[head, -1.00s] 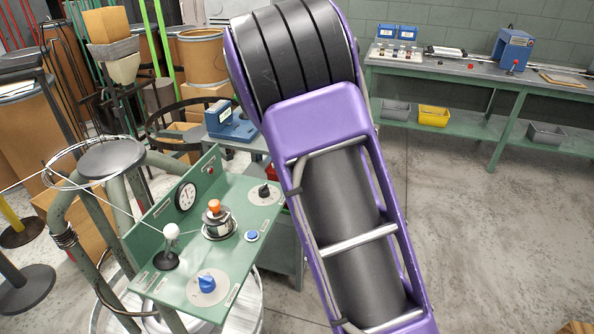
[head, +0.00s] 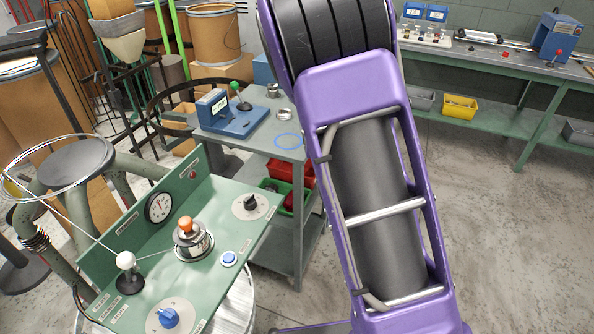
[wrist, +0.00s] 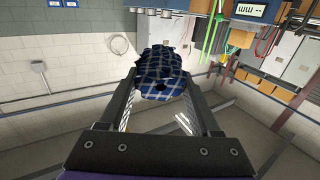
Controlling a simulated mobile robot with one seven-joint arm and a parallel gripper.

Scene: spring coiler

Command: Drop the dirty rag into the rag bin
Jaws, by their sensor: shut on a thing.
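The dirty rag (wrist: 162,72) is a dark blue and white plaid cloth, bunched up, in the wrist view. My gripper (wrist: 161,84) is shut on it, with a finger on either side. The rag sticks out past the fingertips and hangs clear of any surface that I can see. In the head view my purple arm fills the middle, and neither the gripper nor the rag shows. I cannot pick out a rag bin for certain in either view.
A green control panel (head: 205,275) stands at front left, with a grey cart (head: 262,148) behind it holding a blue device (head: 232,118). Brown drums (head: 217,35) stand at the back left. A workbench (head: 475,66) with a yellow bin (head: 460,106) lines the right. Floor at right is clear.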

